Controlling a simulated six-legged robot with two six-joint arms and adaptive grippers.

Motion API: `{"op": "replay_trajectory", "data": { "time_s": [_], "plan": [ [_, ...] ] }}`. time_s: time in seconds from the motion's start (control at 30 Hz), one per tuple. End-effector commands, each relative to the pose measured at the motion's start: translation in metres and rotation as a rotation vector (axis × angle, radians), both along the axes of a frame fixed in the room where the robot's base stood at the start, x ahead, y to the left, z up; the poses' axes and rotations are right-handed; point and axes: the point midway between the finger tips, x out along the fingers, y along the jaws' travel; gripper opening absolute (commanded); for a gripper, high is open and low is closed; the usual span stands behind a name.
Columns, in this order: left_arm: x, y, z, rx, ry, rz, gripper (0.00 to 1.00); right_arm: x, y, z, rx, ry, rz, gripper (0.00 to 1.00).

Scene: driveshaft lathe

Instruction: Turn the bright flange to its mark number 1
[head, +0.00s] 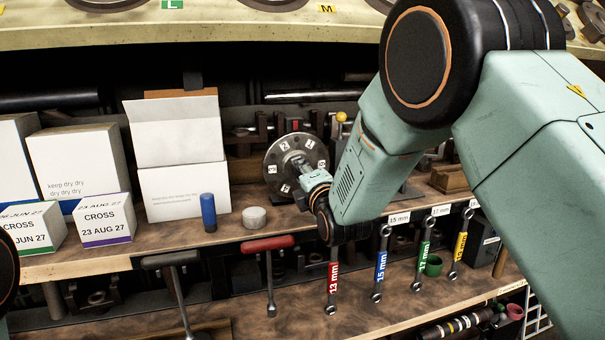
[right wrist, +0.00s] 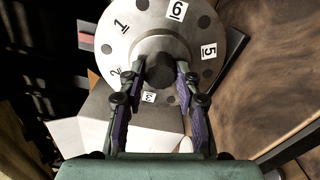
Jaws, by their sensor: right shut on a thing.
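The bright flange (head: 272,157) is a round metal disc with numbered white labels and dark holes, standing upright on the lathe behind the bench. In the right wrist view the flange (right wrist: 143,27) shows labels 1, 2, 3, 5 and 6. A red mark (head: 297,125) sits behind its top rim; it also shows in the right wrist view (right wrist: 86,41), left of the rim. The mark lies between labels 1 and 2. My right gripper (right wrist: 161,75) is shut on the flange's central hub, fingers on both sides of its dark round end (right wrist: 160,72). My left gripper is out of view.
White boxes (head: 180,130) stand left of the flange. A blue cylinder (head: 208,210) and a pale round piece (head: 254,217) are on the shelf in front. Hanging wrenches (head: 380,265) and a red-handled tool (head: 268,243) line the shelf's front edge.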

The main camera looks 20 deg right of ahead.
Motion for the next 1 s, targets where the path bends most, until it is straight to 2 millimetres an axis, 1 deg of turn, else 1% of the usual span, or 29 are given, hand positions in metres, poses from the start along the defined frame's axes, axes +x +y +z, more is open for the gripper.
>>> {"op": "replay_trajectory", "data": {
  "time_s": [0.3,0.33,0.6,0.87,1.0],
  "plan": [
    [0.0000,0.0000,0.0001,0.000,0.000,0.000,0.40,0.0005,0.0004,0.0019,-0.001,-0.005,0.001,0.00],
    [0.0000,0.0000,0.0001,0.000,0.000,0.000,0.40,0.0005,0.0004,0.0019,-0.001,-0.005,0.001,0.35],
    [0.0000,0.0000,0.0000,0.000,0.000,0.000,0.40,0.0002,0.0002,0.0009,0.000,-0.002,0.001,0.56],
    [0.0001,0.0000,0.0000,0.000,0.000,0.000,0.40,-0.0002,0.0001,0.0002,0.000,0.000,0.000,0.56],
    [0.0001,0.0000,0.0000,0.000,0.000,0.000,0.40,-0.0067,-0.0001,0.0003,0.000,0.001,0.001,0.56]
  ]
}}
